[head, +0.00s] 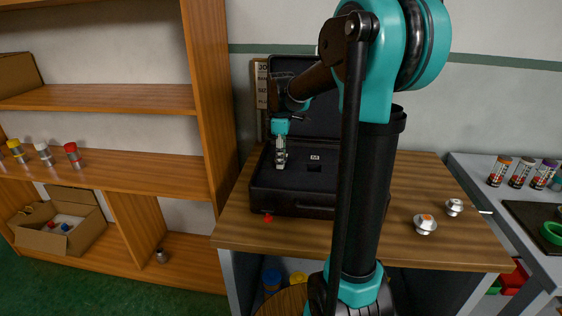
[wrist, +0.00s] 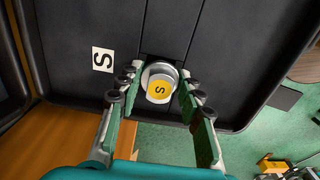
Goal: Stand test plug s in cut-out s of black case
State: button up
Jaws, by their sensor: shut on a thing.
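The black case (head: 290,207) stands open on the wooden table, its lid raised at the back. My gripper (head: 281,158) points down over the left part of the case. In the wrist view, my gripper (wrist: 160,84) is shut on test plug s (wrist: 159,90), a silver round plug with a yellow top marked S. A white label with a black S (wrist: 103,60) is on the dark case surface left of the plug. Cut-out s itself is not clearly visible; the plug and fingers hide the surface beneath. I cannot tell whether the plug touches the case.
Two silver plugs (head: 425,224) (head: 454,206) stand on the table (head: 400,250) to the right of the case. A small red item (head: 268,218) is at the case's front. Shelves (head: 110,172) stand at left; a grey bench (head: 480,190) is at right.

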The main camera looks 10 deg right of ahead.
jog(key=shift+s+f, duration=0.25)
jog(key=shift+f, duration=0.4)
jog(key=shift+c, duration=0.3)
jog(key=shift+f, duration=0.2)
jog(key=shift+c, duration=0.4)
jog(key=o, duration=1.2)
jog(key=shift+f, duration=0.1)
jog(key=shift+c, duration=0.2)
jog(key=shift+o, duration=0.7)
jog(key=shift+w+f, duration=0.15)
jog(key=shift+w, duration=0.05)
notch_tip(320, 180, up, 13)
jog(key=shift+f, duration=0.1)
